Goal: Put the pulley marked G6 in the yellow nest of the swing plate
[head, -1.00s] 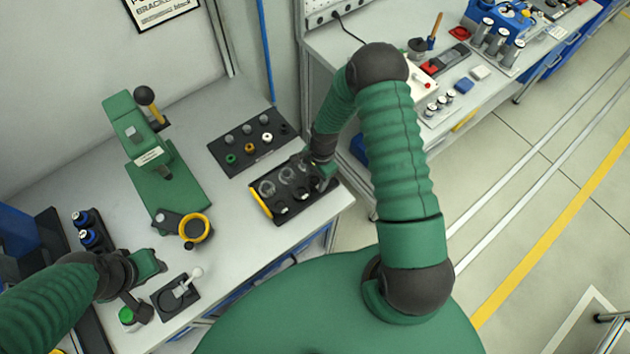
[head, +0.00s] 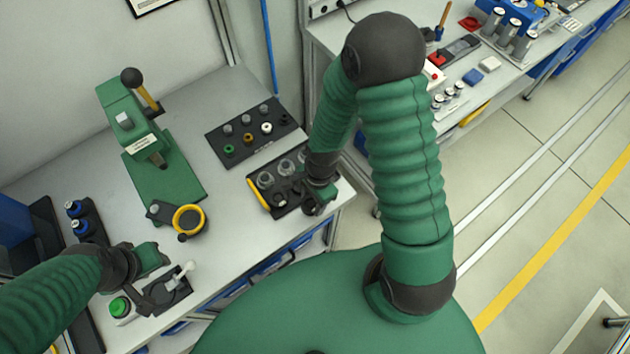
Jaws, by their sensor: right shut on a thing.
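The swing plate with its yellow ring-shaped nest (head: 189,220) sits at the front of the green press (head: 150,160), and the nest looks empty. A black tray (head: 256,187) with a yellow edge holds several clear and metallic round parts. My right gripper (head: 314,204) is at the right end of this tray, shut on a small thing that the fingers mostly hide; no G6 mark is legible. My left gripper (head: 150,280) is at the lower left, beside a small lever unit (head: 180,278) on a black base; its finger gap is not clear.
A second black tray (head: 236,157) with several small coloured parts lies behind. A green button box (head: 121,307) stands near my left gripper. Bench between press and trays is clear.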

